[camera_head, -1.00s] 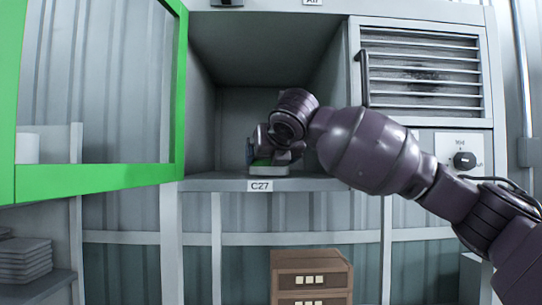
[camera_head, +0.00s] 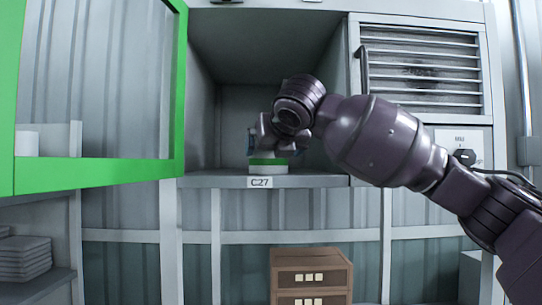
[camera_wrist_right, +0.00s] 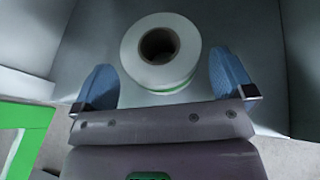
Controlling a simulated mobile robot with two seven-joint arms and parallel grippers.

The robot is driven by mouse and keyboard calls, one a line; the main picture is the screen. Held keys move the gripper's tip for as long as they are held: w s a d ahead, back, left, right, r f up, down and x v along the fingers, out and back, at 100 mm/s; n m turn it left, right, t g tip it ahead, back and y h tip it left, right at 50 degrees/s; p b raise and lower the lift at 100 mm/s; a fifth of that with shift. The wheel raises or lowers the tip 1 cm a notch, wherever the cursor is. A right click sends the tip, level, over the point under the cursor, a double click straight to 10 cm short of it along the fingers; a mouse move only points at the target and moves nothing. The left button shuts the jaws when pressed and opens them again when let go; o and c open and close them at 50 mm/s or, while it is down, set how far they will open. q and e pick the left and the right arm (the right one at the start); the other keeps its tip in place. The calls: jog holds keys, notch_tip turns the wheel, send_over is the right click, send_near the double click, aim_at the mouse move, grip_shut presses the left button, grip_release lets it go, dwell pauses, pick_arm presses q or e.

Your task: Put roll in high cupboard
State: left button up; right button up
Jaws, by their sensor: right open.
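The roll (camera_head: 268,168), white with a green band, stands on the floor of the open cupboard (camera_head: 228,182) labelled C27, near its front edge. In the right wrist view the roll (camera_wrist_right: 160,52) shows its round top and dark core hole. My right gripper (camera_wrist_right: 165,82) is open, with one blue finger on each side of the roll and a visible gap to each. In the head view my right gripper (camera_head: 274,146) is just above and behind the visible part of the roll, and its wrist hides part of the cupboard's inside. My left gripper is out of view.
A green-framed door (camera_head: 95,174) stands open on the left. A louvred panel (camera_head: 420,70) and a dial box (camera_head: 462,155) are on the right. A brown drawer unit (camera_head: 311,275) stands below, and stacked grey trays (camera_head: 22,258) lie at lower left.

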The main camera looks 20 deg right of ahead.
pick_arm(q)
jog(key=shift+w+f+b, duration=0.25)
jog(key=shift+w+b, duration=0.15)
jog(key=shift+b, duration=0.3)
pick_arm(e)
jog(key=v, duration=0.9)
jog(key=shift+s, duration=0.1)
